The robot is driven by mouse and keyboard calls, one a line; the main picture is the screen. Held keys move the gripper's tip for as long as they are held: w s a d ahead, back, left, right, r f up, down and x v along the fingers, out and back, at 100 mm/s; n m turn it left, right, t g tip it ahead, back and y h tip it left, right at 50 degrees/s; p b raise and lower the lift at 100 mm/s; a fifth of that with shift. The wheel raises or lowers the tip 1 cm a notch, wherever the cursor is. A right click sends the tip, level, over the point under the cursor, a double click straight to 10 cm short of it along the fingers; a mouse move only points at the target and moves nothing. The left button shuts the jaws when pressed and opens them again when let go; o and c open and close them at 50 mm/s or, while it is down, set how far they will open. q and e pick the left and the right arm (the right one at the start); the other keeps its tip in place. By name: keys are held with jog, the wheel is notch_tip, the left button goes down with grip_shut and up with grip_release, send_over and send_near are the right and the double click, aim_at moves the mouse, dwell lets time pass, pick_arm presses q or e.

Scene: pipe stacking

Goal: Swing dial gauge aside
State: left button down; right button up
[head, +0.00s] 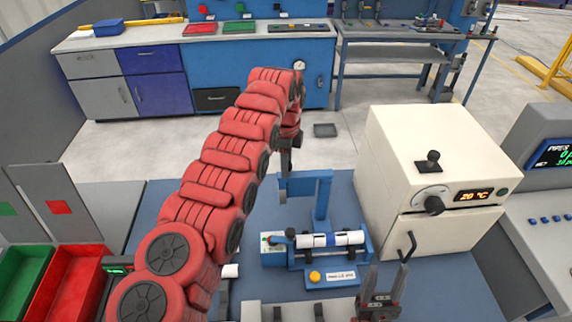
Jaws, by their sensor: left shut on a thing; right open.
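A blue measuring stand (322,200) stands on the blue bench, with an upright post and a short blue arm at its top reaching left. My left gripper (284,172) hangs at the left end of that blue arm, shut on a part there that is mostly hidden by the gripper. I cannot make out a dial face on the stand. My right gripper (387,268) is open and empty at the front, right of the stand's base.
A cream oven (430,165) with knobs and a display reading 20 °C stands close on the right. Green (22,275) and red (75,285) bins are at lower left.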

pick_arm(q)
jog(key=c, duration=0.6)
grip_release()
jog(key=shift+w, duration=0.1)
jog(key=shift+r, duration=0.1)
notch_tip(320, 180, up, 17)
jog(key=p, duration=1.4)
jog(key=shift+p, duration=0.3)
jog(key=shift+r, duration=0.1)
